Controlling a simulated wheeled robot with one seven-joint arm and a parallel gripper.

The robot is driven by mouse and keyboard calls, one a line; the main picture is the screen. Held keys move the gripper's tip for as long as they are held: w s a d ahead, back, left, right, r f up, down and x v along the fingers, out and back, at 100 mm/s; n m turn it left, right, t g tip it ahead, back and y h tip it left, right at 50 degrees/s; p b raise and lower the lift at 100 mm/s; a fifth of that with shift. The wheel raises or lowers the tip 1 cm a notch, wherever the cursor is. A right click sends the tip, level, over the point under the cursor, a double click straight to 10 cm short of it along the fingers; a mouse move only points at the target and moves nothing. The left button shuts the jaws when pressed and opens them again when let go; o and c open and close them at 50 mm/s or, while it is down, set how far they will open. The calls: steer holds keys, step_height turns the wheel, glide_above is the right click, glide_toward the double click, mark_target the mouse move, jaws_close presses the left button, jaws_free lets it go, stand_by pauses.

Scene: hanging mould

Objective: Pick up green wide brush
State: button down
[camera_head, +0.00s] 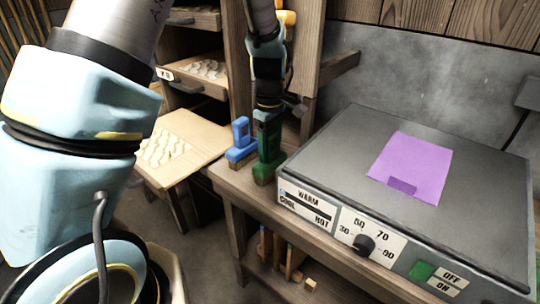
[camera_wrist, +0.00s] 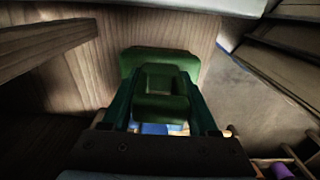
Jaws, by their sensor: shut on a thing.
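The green wide brush (camera_head: 268,152) stands upright at the left end of the wooden bench, left of the grey heating box. My gripper (camera_head: 268,108) comes down from above and is shut on the top of its handle. In the wrist view the green brush (camera_wrist: 160,68) sits between the two fingers of my gripper (camera_wrist: 162,105). A blue brush (camera_head: 241,140) stands just left of the green one. In the wrist view only a bit of blue (camera_wrist: 155,128) shows past the green handle.
The grey heating box (camera_head: 330,150) with a purple sheet (camera_head: 412,168) on top fills the bench to the right. A wooden shelf post (camera_head: 238,60) stands close behind my gripper. Pulled-out trays (camera_head: 180,145) are at the left.

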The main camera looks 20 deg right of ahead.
mark_target(270, 132)
steer(key=shift+r, duration=0.1)
step_height(270, 132, up, 3)
steer(key=shift+d+r+b, duration=0.1)
steer(key=shift+r+b, duration=0.1)
steer(key=shift+b, duration=0.5)
steer(key=s+a+b, duration=0.1)
steer(key=s+a, duration=0.3)
steer(key=a, duration=0.4)
steer(key=s+a+b, duration=0.2)
steer(key=s+a, duration=0.2)
steer(key=a, duration=0.4)
steer(key=shift+s, duration=0.4)
steer(key=shift+f, duration=0.1)
